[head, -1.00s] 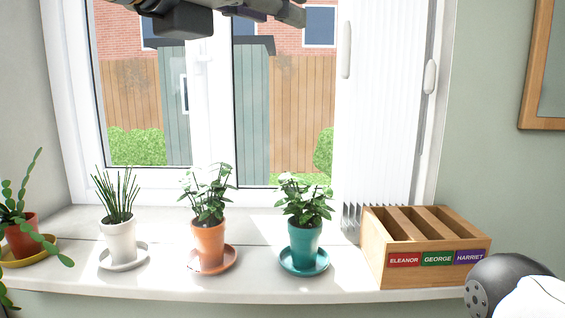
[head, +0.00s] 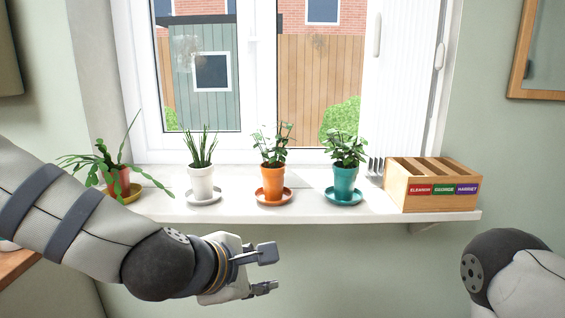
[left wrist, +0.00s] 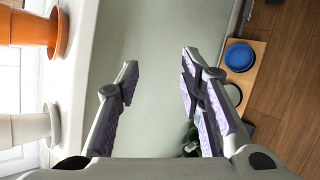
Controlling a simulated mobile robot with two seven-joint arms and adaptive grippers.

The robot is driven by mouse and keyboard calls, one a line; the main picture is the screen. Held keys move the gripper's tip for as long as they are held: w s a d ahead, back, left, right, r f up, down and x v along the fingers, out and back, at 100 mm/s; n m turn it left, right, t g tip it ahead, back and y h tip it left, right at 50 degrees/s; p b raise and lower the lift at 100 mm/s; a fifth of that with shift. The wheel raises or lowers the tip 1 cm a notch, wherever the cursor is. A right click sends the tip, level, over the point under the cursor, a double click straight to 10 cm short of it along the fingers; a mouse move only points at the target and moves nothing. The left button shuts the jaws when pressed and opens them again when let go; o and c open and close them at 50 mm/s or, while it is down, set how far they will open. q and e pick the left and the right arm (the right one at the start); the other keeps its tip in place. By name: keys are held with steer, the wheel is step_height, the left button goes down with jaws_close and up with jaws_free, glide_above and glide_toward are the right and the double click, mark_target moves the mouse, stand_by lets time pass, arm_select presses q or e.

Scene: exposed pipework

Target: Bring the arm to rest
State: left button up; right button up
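My left arm (head: 90,225) comes in from the left of the head view, below and in front of the windowsill. Its gripper (head: 266,271) points right, below the orange pot, and stands apart from the sill and plants. In the left wrist view the two fingers (left wrist: 158,85) are spread wide with nothing between them. Only a rounded joint and pale link of my right arm (head: 510,268) show at the lower right of the head view. Its gripper is out of the frame.
The windowsill (head: 300,205) holds a cactus (head: 117,178), a white pot (head: 201,183), an orange pot (head: 273,183), a teal pot (head: 345,183) and a labelled wooden box (head: 434,193). The wall below is clear. The left wrist view shows a blue bowl (left wrist: 240,56) near the wooden floor.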

arm_select(q)
steer(key=s+a+f+m+g+y, duration=0.1)
steer(key=s+a+f+m+g, duration=0.25)
steer(key=s+f, duration=0.55)
steer(key=s+a+f+m+g+y, duration=0.15)
steer(key=s+a+f+m, duration=0.35)
steer(key=f, duration=0.8)
steer(key=s+a+f+m+g+y, duration=0.1)
steer(key=s+a+f+m+g, duration=0.1)
steer(key=s, duration=0.9)
steer(key=s+a+f+m+g+y, duration=0.1)
steer(key=s+a+f+m+g, duration=0.2)
steer(key=s, duration=0.8)
steer(key=a+f+m, duration=0.2)
steer(key=a+m, duration=0.2)
steer(key=m, duration=0.1)
steer(key=shift+s+a+f, duration=0.25)
steer(key=shift+s, duration=0.05)
steer(key=shift+w, duration=0.1)
